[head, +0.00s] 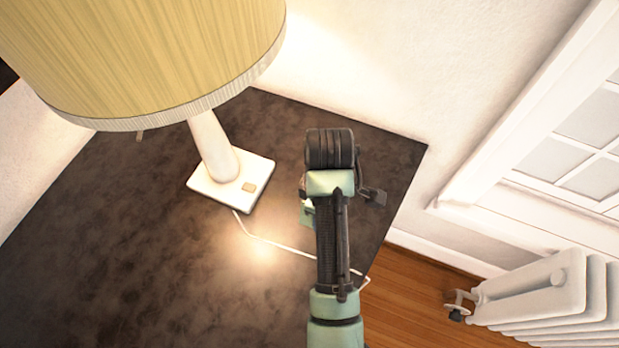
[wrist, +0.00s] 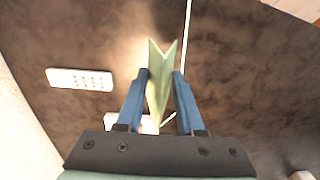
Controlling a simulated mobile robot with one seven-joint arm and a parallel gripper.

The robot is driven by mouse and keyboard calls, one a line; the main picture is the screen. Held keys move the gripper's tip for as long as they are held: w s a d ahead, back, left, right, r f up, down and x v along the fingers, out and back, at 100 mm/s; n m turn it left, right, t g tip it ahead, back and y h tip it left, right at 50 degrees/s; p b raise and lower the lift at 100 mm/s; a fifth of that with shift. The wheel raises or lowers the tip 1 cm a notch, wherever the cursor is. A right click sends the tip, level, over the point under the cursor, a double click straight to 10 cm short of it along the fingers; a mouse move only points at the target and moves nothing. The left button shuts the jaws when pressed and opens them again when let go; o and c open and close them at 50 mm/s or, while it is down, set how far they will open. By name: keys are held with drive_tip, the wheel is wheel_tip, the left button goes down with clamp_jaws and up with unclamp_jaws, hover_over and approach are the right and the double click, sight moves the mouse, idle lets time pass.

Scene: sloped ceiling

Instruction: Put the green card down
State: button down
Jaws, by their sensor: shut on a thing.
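The green card (wrist: 157,92) is a pale green folded card, seen from above in the wrist view. It stands between the two blue fingers of my gripper (wrist: 161,73), which is shut on it. The card's upper end spreads into a V past the fingertips, over the dark tabletop (head: 130,215). I cannot tell whether its lower edge touches the table. In the head view my arm hides most of the gripper; a small pale green patch shows left of the wrist, and I cannot tell if it is the card.
A lamp with a large yellowish shade (head: 150,50) and white square base (head: 232,190) stands left of my arm. Its white cord (head: 280,246) crosses the table. A white, dotted, remote-like object (wrist: 80,79) lies left of the gripper. The table's left part is clear. A radiator (head: 545,295) stands beyond.

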drive_tip(key=f, duration=0.5)
drive_tip(key=shift+s+d+f, duration=0.1)
drive_tip(key=shift+s, duration=0.15)
drive_tip(key=shift+w+f, duration=0.1)
drive_tip(key=shift+f, duration=2.15)
drive_tip(key=shift+f, duration=0.15)
drive_tip(key=c, duration=0.5)
unclamp_jaws()
